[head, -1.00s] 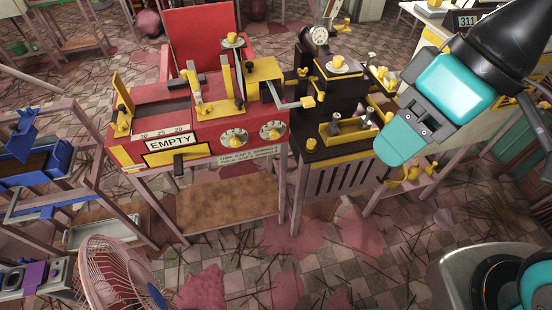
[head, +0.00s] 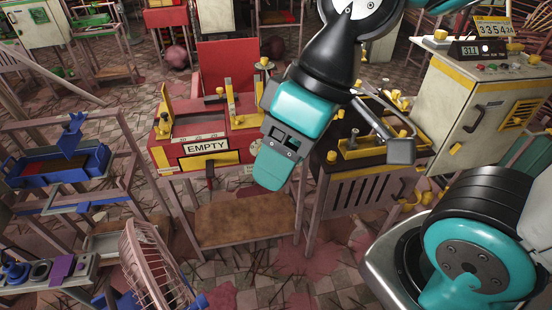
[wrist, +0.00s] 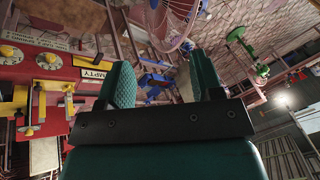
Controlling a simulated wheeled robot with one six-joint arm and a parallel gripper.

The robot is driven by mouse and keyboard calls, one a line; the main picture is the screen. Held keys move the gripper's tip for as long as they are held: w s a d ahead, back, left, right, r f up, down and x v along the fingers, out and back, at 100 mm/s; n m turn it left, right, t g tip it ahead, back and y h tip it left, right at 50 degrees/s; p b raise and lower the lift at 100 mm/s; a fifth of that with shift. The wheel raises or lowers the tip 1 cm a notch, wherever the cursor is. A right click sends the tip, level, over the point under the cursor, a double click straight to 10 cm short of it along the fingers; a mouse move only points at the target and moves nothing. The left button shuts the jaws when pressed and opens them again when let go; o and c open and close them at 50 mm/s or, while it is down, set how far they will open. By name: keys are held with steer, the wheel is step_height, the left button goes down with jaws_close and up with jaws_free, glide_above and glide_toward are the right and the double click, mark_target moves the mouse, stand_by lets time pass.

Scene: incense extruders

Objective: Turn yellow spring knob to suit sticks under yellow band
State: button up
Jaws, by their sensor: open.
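The red machine (head: 236,140) with yellow parts and an "EMPTY" sign (head: 206,146) stands near the middle of the head view. My gripper (head: 270,168) hangs in front of its right side and hides most of its dials. In the wrist view two white dials with yellow knobs show at the left edge, one dial (wrist: 10,54) at the far left and another dial (wrist: 48,61) beside it. I cannot tell which is the spring knob. My gripper (wrist: 162,82) is open and empty there, its teal fingers apart from the machine. No yellow band can be told with certainty.
A dark machine (head: 345,190) with yellow parts stands right of the red one, partly behind my arm. A beige cabinet (head: 480,110) with displays is at the right. A pink fan (head: 150,262) and a blue tray rack (head: 60,165) are at the left.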

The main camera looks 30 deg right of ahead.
steer(key=w+d+f+t+y+b, duration=0.2)
steer(key=w+f+t+b, duration=0.45)
steer(key=f+b, duration=0.8)
steer(key=w+d+f+t+y+b, duration=0.15)
steer(key=w+f+t+b, duration=0.25)
steer(key=w+f+b, duration=1)
steer(key=s+d+f+m+t+h+b, duration=0.15)
steer(key=d+f+t+h+b, duration=0.55)
steer(key=b, duration=1)
steer(key=d+f+m+t+h+b, duration=0.35)
steer(key=d+f+b, duration=0.55)
steer(key=d+b, duration=0.65)
steer(key=w+r+p, duration=0.3)
steer(key=w+p, duration=0.2)
steer(key=w, duration=0.3)
steer(key=w+r+h+p, duration=0.1)
steer(key=w+r+p, duration=0.2)
steer(key=w, duration=0.5)
steer(key=shift+d+r+p, duration=0.3)
steer(key=shift+d+p, duration=0.05)
steer(key=shift+p, duration=0.5)
steer(key=c, duration=0.9)
